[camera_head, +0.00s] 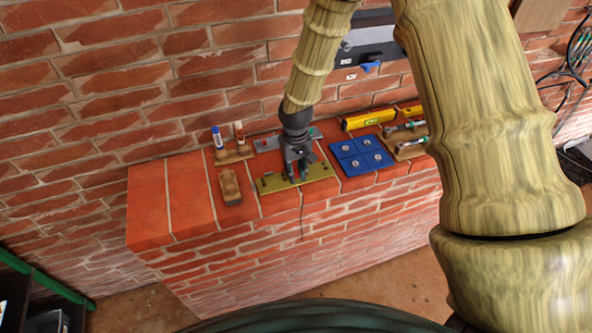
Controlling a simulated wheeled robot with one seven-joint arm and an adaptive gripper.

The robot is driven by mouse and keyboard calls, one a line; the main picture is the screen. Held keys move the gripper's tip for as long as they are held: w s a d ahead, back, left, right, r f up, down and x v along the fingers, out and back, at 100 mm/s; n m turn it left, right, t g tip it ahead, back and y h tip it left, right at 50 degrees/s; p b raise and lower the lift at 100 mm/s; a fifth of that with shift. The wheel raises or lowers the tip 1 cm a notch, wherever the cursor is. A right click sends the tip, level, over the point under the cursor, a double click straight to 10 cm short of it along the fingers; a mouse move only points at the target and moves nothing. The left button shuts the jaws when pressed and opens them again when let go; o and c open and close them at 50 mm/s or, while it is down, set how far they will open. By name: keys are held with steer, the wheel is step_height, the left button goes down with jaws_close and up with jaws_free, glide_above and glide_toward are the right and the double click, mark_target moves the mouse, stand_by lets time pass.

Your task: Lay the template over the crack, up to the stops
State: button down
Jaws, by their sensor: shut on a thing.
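The template appears to be the flat olive-yellow plate (317,172), lying at the front edge of the brick ledge (148,205). My gripper (298,178) points down at its middle and is shut on it, though the grip point is small and partly hidden. A thin dark crack (301,222) runs down the ledge's front face just below the plate. The plate hides any part of the crack under it. I cannot make out the stops, or whether the plate touches them or rests fully flat.
Close by on the ledge are a grey plate (267,143) behind, a wooden block (230,186) and a holder with two tubes (233,155) at left. A blue mat with round pieces (361,156), a yellow level (368,119) and a tool tray (412,150) are at right.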

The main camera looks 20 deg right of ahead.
steer(key=c, duration=1.3)
jaws_free()
steer(key=shift+o, duration=0.5)
steer(key=shift+o, duration=1)
steer(key=shift+r, duration=0.1)
steer(key=shift+r+p, duration=2.45)
steer(key=shift+r, duration=1)
